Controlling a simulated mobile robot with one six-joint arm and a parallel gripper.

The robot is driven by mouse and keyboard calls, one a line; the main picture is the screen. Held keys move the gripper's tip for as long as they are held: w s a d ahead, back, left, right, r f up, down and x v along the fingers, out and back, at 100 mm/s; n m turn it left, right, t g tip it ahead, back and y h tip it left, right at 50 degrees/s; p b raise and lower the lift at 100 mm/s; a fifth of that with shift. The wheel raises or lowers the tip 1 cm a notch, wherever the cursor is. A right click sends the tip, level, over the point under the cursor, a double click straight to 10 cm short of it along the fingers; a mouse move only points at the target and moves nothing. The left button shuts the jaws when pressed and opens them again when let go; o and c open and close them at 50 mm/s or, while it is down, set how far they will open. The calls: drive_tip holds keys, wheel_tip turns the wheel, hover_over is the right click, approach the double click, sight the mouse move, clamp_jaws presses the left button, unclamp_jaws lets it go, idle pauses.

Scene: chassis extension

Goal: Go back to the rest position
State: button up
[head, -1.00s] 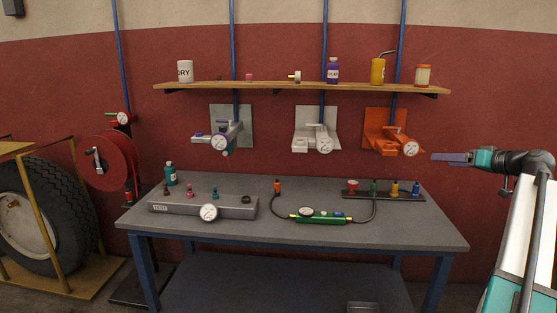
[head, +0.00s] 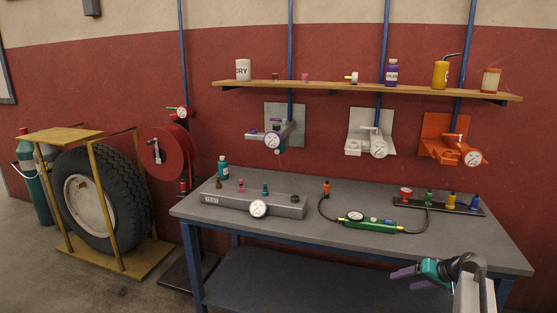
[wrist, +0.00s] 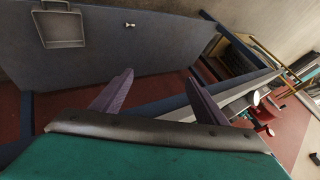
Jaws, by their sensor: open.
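My gripper (head: 408,277) is at the lower right of the head view, in front of the right part of the workbench (head: 335,181). Its purple fingers point left. In the wrist view the two fingers (wrist: 158,88) stand wide apart with nothing between them, so it is open and empty. Beyond the fingers the wrist view shows a dark grey surface with a small light object and a grey tray-like item on it.
The bench holds a grey test block (head: 231,205), a green gauge unit (head: 368,224) with hoses, and a rack of coloured fittings (head: 440,208). A shelf (head: 330,88) hangs above. A tyre (head: 112,200) and a red hose reel (head: 165,158) stand left. Floor at lower left is clear.

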drive_tip(key=s+a+f+g, duration=0.3)
drive_tip(key=s+a+f, duration=0.6)
drive_tip(key=a+f, duration=0.3)
drive_tip(key=s+a+f+g, duration=0.4)
drive_tip(key=s+a+f, duration=0.55)
drive_tip(key=f, duration=0.35)
drive_tip(key=s+a+f+n+g+h, duration=0.1)
drive_tip(key=s+f, duration=0.3)
drive_tip(key=s, duration=0.5)
drive_tip(key=s+a+f+g+h, duration=0.2)
drive_tip(key=s+a+f, duration=0.1)
drive_tip(key=s, duration=0.6)
drive_tip(key=s+a+f+n+g+h, duration=0.1)
drive_tip(key=s+a+f+g+h, duration=0.1)
drive_tip(key=s, duration=0.7)
drive_tip(key=shift+a+f+n, duration=0.3)
drive_tip(key=shift+a+f, duration=0.4)
drive_tip(key=shift+f, duration=0.6)
drive_tip(key=shift+c, duration=0.4)
